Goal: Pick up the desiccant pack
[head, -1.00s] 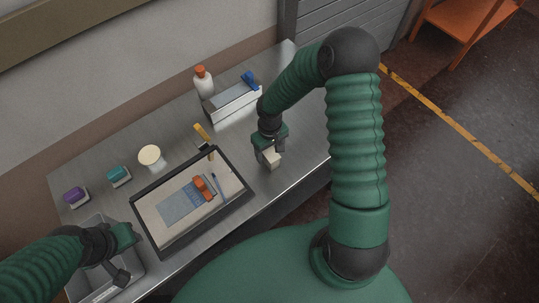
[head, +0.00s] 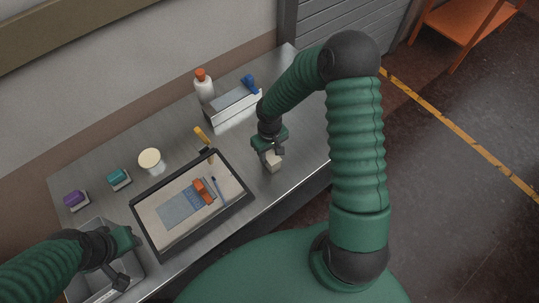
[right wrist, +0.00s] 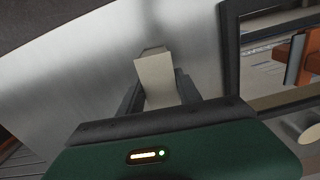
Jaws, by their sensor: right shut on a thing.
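A small beige block, which I take for the desiccant pack (head: 273,164), is at the front right part of the steel table. My right gripper (head: 271,155) comes down over it and is shut on it. In the right wrist view the pack (right wrist: 158,80) stands between the two dark fingers, its far end sticking out past them. I cannot tell whether its lower end touches the table. My left gripper (head: 123,262) hangs over the grey bin at the front left; its fingers are too unclear to judge.
A black-framed tray (head: 240,208) with an orange-handled item lies left of the pack. A white bottle (head: 204,88) and a metal box (head: 234,109) stand behind. A cream-topped cup (head: 150,160), teal (head: 118,177) and purple (head: 75,199) items stand at left. The grey bin (head: 130,265) is front left.

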